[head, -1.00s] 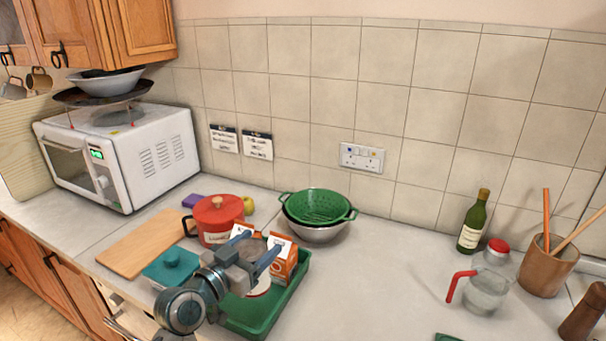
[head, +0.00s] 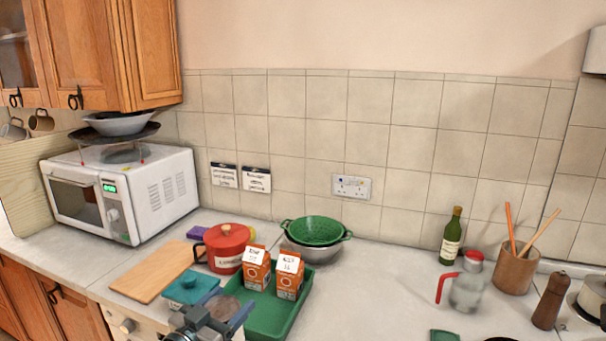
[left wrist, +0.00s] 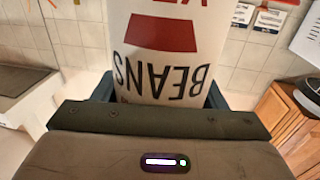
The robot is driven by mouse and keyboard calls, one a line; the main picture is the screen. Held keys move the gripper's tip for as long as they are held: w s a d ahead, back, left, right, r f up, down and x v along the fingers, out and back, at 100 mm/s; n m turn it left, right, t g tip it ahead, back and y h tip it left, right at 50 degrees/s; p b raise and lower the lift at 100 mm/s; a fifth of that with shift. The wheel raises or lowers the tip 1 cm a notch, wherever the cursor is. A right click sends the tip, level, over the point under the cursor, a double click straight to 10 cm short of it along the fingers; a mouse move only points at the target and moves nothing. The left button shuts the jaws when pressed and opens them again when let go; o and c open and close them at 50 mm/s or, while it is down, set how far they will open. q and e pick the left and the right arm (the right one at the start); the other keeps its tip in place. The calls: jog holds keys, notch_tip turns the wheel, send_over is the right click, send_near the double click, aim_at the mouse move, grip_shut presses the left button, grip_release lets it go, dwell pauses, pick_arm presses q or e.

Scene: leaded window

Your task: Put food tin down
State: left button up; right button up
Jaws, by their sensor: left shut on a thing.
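The food tin fills the upper middle of the left wrist view (left wrist: 165,62). It is white with a red band and the word BEANS, which reads upside down there. My left gripper (head: 224,309) is shut on the tin, at the bottom edge of the head view. The tin's grey round top (head: 221,306) shows between the fingers, in front of the green tray (head: 266,327). The tin's base is hidden, so I cannot tell whether it touches anything. My right gripper is in neither view.
Two orange cartons (head: 256,271) stand in the tray. A teal lidded dish (head: 192,287), a wooden board (head: 155,272) and a red pot (head: 226,250) are close by on the left. A green colander (head: 315,230) stands behind. The worktop (head: 375,290) right of the tray is clear.

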pick_arm(q)
jog(key=shift+s+f, duration=0.2)
jog(key=shift+f, duration=0.25)
jog(key=f+y, duration=0.1)
jog(key=s+f+n, duration=0.1)
jog(key=f, duration=0.1)
jog(key=shift+a+t+y, duration=0.15)
jog(key=shift+t+y, duration=0.25)
jog(key=s+a+f+n+y, duration=0.2)
jog(key=s+f+y, duration=0.1)
jog(key=s, duration=0.2)
jog(key=s+a+f+n+t+y, duration=0.1)
jog(key=s+a+f+n+y, duration=0.1)
jog(key=s, duration=0.4)
notch_tip(320, 180, down, 2)
jog(key=shift+s+a+f+y, duration=0.1)
jog(key=shift+s+a+y, duration=0.2)
jog(key=shift+y, duration=0.4)
jog(key=shift+w, duration=0.1)
